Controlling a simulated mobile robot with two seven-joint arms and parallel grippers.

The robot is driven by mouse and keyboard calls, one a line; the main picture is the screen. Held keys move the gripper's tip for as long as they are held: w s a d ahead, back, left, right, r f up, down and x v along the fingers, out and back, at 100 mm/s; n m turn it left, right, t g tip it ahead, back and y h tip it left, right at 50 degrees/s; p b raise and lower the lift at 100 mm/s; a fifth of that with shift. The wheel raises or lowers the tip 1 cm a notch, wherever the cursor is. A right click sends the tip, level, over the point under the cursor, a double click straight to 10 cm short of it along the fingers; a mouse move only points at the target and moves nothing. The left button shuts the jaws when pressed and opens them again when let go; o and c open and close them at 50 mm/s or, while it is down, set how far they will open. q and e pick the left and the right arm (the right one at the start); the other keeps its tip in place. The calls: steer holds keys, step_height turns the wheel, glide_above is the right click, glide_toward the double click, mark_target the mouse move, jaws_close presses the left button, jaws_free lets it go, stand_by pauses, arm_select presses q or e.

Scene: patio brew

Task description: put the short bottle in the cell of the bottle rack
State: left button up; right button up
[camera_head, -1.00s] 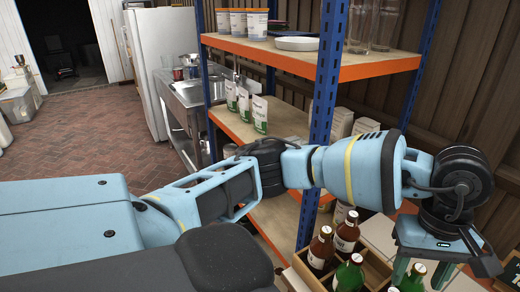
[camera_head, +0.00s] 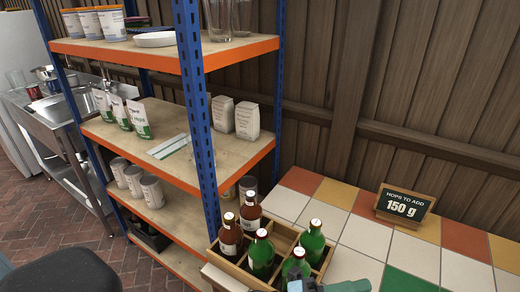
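The wooden bottle rack (camera_head: 327,262) stands at the bottom centre of the head view, with divided cells. Two brown bottles with white caps, one at the left (camera_head: 230,235) and one behind it (camera_head: 250,212), stand in it. Three green bottles also stand there, at the left (camera_head: 261,254), the right (camera_head: 312,242) and the front (camera_head: 296,265). I cannot tell which bottle is the short one. A small light-blue part of my own arm shows at the bottom edge, in front of the rack. The fingers of both grippers are out of view.
A blue and orange shelf unit (camera_head: 205,140) stands left of the rack, holding cans, pouches and glasses. The tiled counter (camera_head: 360,238) right of the rack has clear room before the hops sign (camera_head: 403,205). A wooden wall (camera_head: 400,90) closes the back.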

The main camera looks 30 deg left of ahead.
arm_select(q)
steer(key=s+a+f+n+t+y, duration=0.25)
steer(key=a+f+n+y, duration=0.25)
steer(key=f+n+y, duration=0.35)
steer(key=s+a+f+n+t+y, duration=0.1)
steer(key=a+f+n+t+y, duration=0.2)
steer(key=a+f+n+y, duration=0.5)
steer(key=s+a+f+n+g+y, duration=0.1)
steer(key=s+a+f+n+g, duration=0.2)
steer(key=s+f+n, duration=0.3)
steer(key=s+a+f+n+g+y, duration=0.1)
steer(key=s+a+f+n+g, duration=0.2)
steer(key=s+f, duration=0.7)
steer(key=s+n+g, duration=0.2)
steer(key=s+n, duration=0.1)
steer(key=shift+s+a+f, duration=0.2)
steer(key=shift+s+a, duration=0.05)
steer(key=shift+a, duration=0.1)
